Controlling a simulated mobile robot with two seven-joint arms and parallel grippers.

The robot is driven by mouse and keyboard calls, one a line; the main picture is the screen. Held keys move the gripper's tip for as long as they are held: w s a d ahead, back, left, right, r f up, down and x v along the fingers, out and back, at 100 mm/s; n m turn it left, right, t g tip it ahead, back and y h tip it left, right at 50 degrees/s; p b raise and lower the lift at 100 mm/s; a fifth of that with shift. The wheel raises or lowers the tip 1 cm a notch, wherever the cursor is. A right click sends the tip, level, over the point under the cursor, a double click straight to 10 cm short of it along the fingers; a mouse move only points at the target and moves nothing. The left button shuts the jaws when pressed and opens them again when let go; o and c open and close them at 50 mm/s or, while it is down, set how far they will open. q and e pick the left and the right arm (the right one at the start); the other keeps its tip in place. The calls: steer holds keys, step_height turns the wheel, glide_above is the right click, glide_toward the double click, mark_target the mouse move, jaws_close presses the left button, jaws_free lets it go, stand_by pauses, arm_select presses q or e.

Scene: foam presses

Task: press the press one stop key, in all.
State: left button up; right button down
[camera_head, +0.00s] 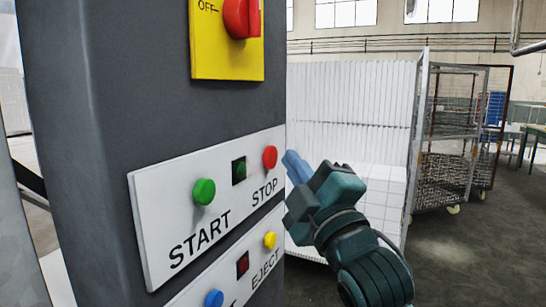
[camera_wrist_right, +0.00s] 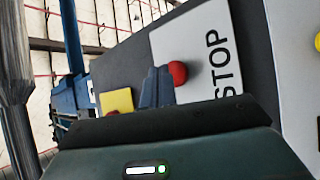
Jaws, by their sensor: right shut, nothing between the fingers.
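The red STOP key (camera_head: 270,157) sits at the right end of the upper white panel (camera_head: 150,232), on a dark grey cabinet (camera_head: 110,110). The key stands out from the panel. It also shows in the wrist view (camera_wrist_right: 179,73), just right of my fingertips. My right gripper (camera_head: 290,157) is shut and empty, its blue fingers just right of the key in the head view. A small gap shows there; contact cannot be told from the wrist view. No label naming the press is visible. My left gripper is not in view.
On the same panel are a green START key (camera_head: 204,191) and a dark green lamp (camera_head: 239,171). Below are a yellow EJECT key (camera_head: 270,240), a red lamp (camera_head: 243,263) and a blue key (camera_head: 214,299). A red rotary switch (camera_head: 240,17) sits above. A wire cage cart (camera_head: 445,180) stands behind right.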

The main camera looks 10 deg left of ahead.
steer(key=d, duration=0.1)
steer(key=s+d, duration=0.1)
steer(key=d, duration=0.1)
steer(key=d+p, duration=0.1)
steer(key=shift+s+d, duration=0.3)
steer(key=shift+d, duration=0.1)
stand_by(0.5)
